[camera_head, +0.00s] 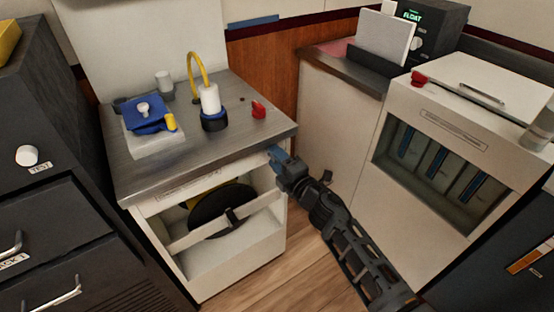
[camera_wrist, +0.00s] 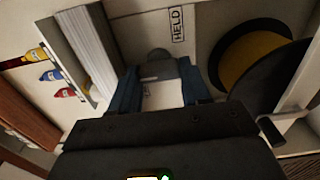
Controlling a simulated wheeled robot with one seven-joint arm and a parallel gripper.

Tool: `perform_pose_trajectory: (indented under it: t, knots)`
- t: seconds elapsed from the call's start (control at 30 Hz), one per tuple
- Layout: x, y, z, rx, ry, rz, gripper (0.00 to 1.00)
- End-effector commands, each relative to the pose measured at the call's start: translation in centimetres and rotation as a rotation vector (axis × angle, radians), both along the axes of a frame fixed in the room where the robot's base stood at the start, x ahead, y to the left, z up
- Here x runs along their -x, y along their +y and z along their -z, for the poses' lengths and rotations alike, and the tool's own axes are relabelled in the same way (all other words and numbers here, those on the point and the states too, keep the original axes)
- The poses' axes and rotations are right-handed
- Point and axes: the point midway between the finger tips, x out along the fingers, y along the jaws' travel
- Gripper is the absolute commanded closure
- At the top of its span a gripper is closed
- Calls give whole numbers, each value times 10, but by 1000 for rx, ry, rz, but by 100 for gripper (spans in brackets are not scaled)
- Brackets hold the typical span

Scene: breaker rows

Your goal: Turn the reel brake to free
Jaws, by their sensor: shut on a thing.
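My gripper (camera_head: 279,156) is at the upper right front of the reel cabinet (camera_head: 225,277), just under the counter edge. In the wrist view its two blue fingers (camera_wrist: 160,78) are closed around a small grey part, which I take to be the reel brake (camera_wrist: 158,56). Most of the brake is hidden between the fingers, so its exact turn is hard to tell. A label reading HELD (camera_wrist: 177,24) is beside it. The dark reel (camera_head: 210,207) shows in the cabinet opening, and its yellow winding (camera_wrist: 250,58) shows in the wrist view. A FREE label is not visible.
On the counter (camera_head: 190,140) stand a blue item (camera_head: 150,114), a white cylinder with a yellow hose (camera_head: 210,100) and a red knob (camera_head: 258,109). A second cabinet (camera_head: 430,112) stands to the right. Drawers (camera_head: 50,255) are at left. Open floor (camera_head: 300,270) lies between.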

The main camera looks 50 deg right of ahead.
Motion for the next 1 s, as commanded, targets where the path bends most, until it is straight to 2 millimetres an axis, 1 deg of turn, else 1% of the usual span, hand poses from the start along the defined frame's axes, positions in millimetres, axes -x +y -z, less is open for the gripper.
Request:
perform_pose_trajectory:
  t: [0.37,0.4,0.6,0.63,0.67,0.87,1.0]
  knots:
    - [0,1,1,6,4,-2,84]
    - [0,1,1,5,4,-2,50]
    - [0,1,1,5,2,-1,31]
    - [0,1,1,5,2,-1,28]
    - [0,1,1,5,2,-1,28]
    - [0,0,0,4,2,-1,28]
    - [9,3,1,4,3,-1,28]
